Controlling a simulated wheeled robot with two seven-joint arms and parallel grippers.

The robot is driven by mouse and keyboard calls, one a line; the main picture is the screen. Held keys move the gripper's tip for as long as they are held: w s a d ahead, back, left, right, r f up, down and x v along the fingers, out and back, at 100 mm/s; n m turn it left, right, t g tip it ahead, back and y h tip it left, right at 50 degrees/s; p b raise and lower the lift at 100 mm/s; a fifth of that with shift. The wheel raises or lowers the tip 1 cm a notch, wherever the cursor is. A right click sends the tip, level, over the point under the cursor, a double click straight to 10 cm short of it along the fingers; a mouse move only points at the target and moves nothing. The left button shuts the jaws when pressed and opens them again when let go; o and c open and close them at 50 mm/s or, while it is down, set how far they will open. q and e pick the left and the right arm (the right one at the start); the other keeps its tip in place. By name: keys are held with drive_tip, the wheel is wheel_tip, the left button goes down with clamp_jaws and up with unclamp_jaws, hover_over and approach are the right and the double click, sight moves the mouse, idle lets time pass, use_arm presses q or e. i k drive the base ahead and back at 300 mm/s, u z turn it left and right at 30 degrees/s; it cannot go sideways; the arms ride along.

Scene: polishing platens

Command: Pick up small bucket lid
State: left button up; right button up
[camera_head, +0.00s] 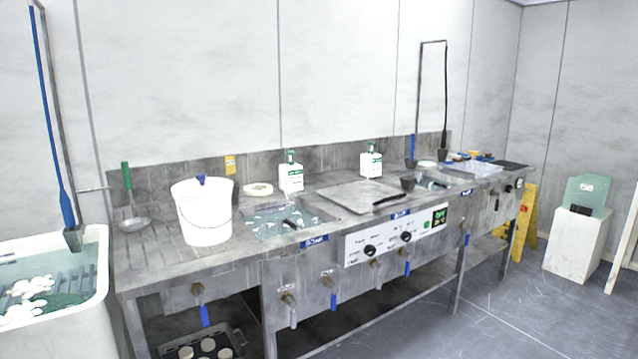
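A white bucket (207,220) with a thin wire handle stands upright on the left part of the steel counter. A small blue piece (200,180) shows at its top rim. I cannot tell whether a lid covers the bucket, as its top is seen at a shallow angle. A small round whitish disc (258,189) lies flat on the counter behind and right of the bucket; I cannot tell whether it is a lid. Neither of my grippers is in view.
The steel counter (150,262) holds a ladle (133,222), a water-filled basin (285,222), two white-green bottles (291,178) (371,160) and a flat metal cover (355,194). A white tub (104,265) stands at left. Floor (500,300) is clear at right, before a yellow sign (527,215).

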sight(203, 185)
drive_tip(key=z, duration=0.95)
drive_tip(key=i, duration=1.9)
drive_tip(key=u, duration=2.95)
